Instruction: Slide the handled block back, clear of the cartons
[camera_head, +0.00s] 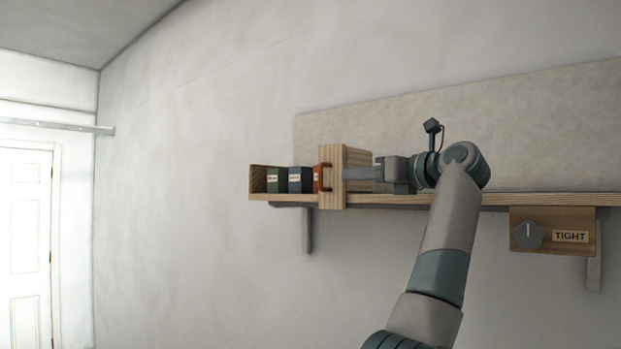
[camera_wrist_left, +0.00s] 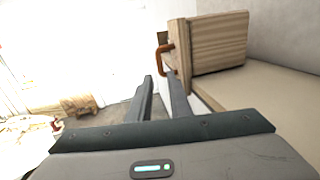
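The handled block (camera_head: 356,156) is pale wood with an orange-brown handle (camera_head: 321,177) on its front plate. It stands on the wall shelf (camera_head: 400,198), directly right of the cartons. My left gripper (camera_head: 346,174) is in front of the block. In the left wrist view its fingers (camera_wrist_left: 159,72) are apart, tips just short of the handle (camera_wrist_left: 165,49); I cannot tell whether they touch it. My right gripper is not in view.
A wooden panel with a grey knob (camera_head: 528,235) and a "TIGHT" label (camera_head: 570,237) hangs under the shelf at the right. A wooden end board (camera_head: 258,179) closes the shelf's left end. The shelf right of my gripper looks clear.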

